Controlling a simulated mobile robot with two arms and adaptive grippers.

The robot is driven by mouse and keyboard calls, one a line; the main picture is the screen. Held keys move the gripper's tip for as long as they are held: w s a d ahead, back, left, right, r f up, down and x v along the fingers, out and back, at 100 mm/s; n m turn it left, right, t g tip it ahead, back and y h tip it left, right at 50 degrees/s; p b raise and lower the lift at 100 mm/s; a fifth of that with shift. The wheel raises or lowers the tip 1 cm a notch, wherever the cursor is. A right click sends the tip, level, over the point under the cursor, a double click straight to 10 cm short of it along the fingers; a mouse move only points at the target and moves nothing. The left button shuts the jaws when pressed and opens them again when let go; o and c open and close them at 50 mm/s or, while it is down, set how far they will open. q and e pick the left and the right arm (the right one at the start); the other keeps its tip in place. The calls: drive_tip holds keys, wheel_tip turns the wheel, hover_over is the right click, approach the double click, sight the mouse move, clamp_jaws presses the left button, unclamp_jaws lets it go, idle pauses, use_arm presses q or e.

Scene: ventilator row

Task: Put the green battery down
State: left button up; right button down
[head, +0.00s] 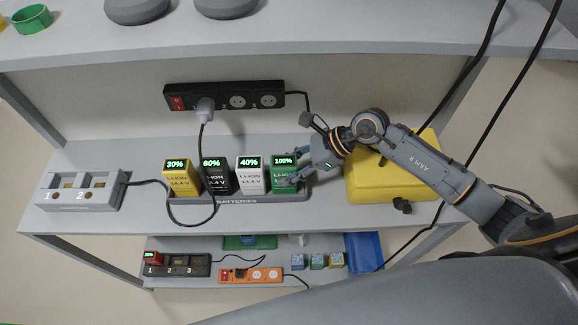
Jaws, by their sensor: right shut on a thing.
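The green battery (284,176) has a display reading 100%. It is upright at the right end of the dark tray marked BATTERIES (232,201); I cannot tell whether it is fully seated. My right gripper (290,178) is shut on the green battery from the right, its fingers covering part of the battery's front. To its left in the same tray stand a white battery (249,176) reading 40%, a black one (216,177) reading 60% and a yellow one (178,177) reading 30%. My left gripper is not in view.
A grey two-slot charger (70,205) sits left on the shelf. A yellow case (390,182) is right of the tray, under my right arm. A black power strip (238,100) is on the back wall. The lower shelf holds a three-slot charger (177,270) and an orange power strip (250,275).

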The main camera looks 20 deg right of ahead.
drive_tip(key=c, duration=1.2)
unclamp_jaws()
drive_tip(key=shift+f, duration=0.15)
drive_tip(key=o, duration=0.4)
drive_tip(key=shift+r, duration=0.3)
drive_tip(key=b+v, duration=0.3)
drive_tip(key=v, duration=0.9)
drive_tip(key=shift+f, duration=0.1)
